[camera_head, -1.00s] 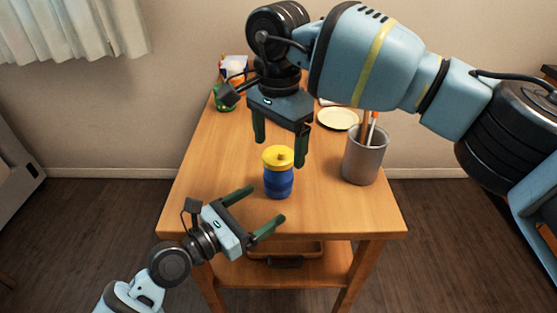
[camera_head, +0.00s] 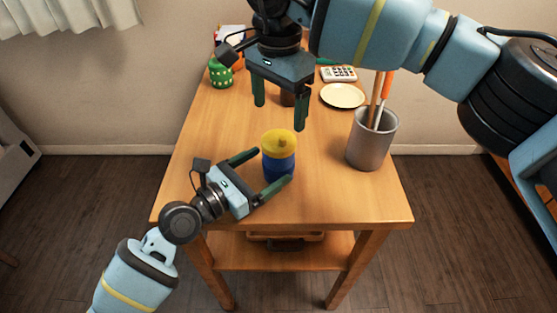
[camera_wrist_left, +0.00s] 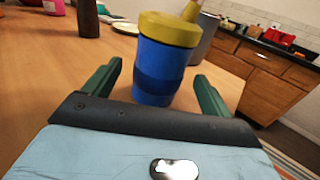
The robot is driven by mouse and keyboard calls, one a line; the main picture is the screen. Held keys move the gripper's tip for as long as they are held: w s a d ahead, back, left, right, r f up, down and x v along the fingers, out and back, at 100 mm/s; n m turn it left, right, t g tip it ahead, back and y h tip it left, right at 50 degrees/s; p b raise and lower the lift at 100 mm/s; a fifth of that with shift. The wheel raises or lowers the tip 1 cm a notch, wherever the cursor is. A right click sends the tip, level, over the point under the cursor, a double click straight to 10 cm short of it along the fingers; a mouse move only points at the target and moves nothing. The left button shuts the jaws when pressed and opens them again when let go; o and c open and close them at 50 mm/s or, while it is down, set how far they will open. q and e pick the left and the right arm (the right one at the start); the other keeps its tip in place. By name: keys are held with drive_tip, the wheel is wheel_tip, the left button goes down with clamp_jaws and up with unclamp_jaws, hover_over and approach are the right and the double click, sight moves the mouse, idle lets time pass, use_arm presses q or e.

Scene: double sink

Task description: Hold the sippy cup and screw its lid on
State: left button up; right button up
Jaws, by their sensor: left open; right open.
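The sippy cup (camera_head: 278,163) stands upright on the table, blue with a yellow lid (camera_head: 280,142) on top. I cannot tell whether the lid is tight. In the left wrist view the cup (camera_wrist_left: 157,75) stands just ahead, between the finger lines, with its yellow lid (camera_wrist_left: 170,29) above. My left gripper (camera_head: 267,171) is open at the cup's near left side, its fingers spread low around it. In the left wrist view no finger visibly grips it. My right gripper (camera_head: 280,113) is open and empty, fingers pointing down, above and slightly behind the lid.
A grey utensil holder (camera_head: 372,140) stands right of the cup on the wooden table (camera_head: 215,150). A pale plate (camera_head: 342,96), a calculator (camera_head: 339,73) and a green pot (camera_head: 220,74) are farther back. The tabletop left of the cup is clear.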

sight(279, 139)
use_arm(q)
drive_tip(key=shift+x, duration=3.15)
clamp_jaws()
use_arm(e)
drive_tip(key=n, duration=0.9)
drive_tip(key=shift+f, duration=4.05)
